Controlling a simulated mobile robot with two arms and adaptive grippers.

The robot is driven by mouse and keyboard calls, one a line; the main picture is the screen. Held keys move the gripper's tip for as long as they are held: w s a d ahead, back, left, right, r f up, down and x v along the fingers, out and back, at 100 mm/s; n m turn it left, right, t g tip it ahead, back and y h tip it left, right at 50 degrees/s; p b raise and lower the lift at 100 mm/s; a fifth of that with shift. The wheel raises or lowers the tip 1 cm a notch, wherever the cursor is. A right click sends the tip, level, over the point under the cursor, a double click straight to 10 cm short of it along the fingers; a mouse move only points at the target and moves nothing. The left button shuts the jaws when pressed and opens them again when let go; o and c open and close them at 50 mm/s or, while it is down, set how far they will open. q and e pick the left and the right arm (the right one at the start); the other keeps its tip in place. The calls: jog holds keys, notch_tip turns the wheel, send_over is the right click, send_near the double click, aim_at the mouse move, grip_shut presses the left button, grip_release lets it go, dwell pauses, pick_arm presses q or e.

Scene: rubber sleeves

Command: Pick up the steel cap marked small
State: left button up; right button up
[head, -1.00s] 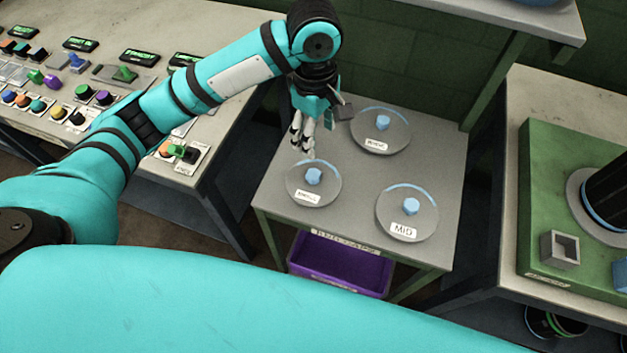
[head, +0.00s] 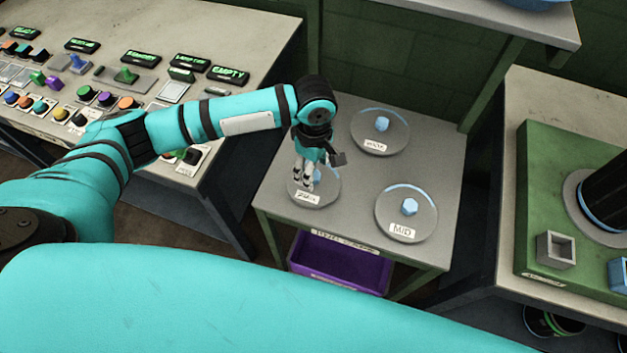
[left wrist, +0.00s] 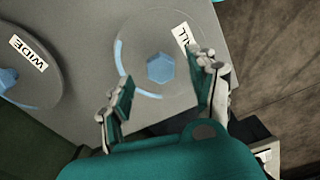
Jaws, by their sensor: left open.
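The small steel cap (head: 331,193) is a round grey disc with a blue hex knob, lying on the grey side table (head: 275,222) at its front left. My left gripper (head: 303,184) hangs over it, pointing down, and hides part of the disc. In the left wrist view my left gripper (left wrist: 166,78) is open, and the blue knob of the small cap (left wrist: 146,46) shows between its fingers. The cap's label, ending in "LL", is partly covered by one finger. I cannot tell the exact height gap. My right gripper is not in view.
The wide cap (head: 395,139) lies behind and the mid cap (head: 421,218) to the right on the same table. A purple bin (head: 340,266) sits below. A control console (head: 235,30) stands left, and a green-plated bench (head: 540,180) stands right.

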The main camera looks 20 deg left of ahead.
pick_arm(q)
jog(key=shift+f, duration=1.9)
grip_shut()
